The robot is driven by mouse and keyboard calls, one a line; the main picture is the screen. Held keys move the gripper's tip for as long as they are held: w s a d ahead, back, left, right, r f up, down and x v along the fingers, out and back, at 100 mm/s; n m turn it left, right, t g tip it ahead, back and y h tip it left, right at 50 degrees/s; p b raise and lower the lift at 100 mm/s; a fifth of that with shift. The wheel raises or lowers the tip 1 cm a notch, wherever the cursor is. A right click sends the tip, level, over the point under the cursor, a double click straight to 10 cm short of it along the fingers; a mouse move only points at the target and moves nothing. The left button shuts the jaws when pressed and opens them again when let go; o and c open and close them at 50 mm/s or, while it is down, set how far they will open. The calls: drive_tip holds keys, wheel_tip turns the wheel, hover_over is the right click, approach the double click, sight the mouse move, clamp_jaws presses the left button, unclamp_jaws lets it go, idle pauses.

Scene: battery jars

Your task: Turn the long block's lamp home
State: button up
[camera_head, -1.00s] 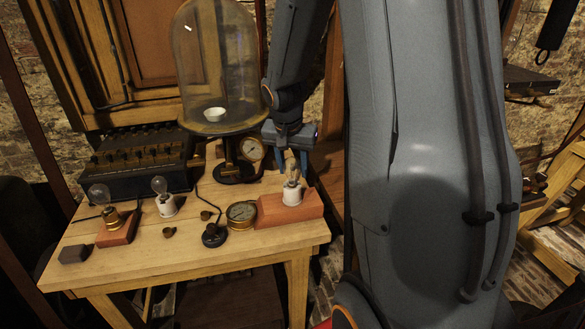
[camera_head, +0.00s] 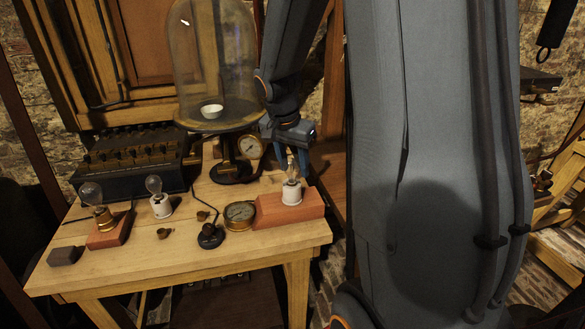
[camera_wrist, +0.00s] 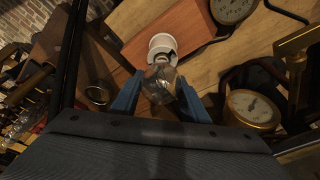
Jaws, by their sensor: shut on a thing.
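The long block (camera_head: 291,210) is a reddish wooden block at the right end of the table. It also shows in the wrist view (camera_wrist: 185,25). A white socket (camera_head: 291,191) stands on it, and it shows in the wrist view (camera_wrist: 161,45) too. The lamp (camera_wrist: 159,82) is a clear glass bulb at the socket's mouth. I cannot tell how far it sits in. My gripper (camera_head: 291,163), with blue fingers, comes down from above and is shut on the lamp's glass. In the wrist view the fingers (camera_wrist: 158,93) stand on both sides of the bulb.
A brass gauge (camera_head: 239,212) lies touching or close to the long block's left end. A glass bell jar (camera_head: 212,60) stands behind. A shorter block (camera_head: 109,235) with a lamp and a white socket with a bulb (camera_head: 159,199) stand left. The table's front strip (camera_head: 190,262) is clear.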

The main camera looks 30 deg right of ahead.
drive_tip(key=shift+m+b, duration=0.35)
drive_tip(key=shift+m, duration=0.05)
drive_tip(key=shift+m+b, duration=0.6)
drive_tip(key=shift+m, duration=0.1)
drive_tip(key=shift+s+g, duration=0.1)
drive_tip(key=shift+g, duration=0.2)
drive_tip(key=o, duration=1.3)
drive_tip(key=shift+c, duration=0.2)
drive_tip(key=shift+r, duration=0.15)
drive_tip(key=b+v, duration=0.1)
drive_tip(key=v, duration=0.6)
drive_tip(key=shift+a+r, duration=0.2)
drive_tip(key=shift+r, duration=0.05)
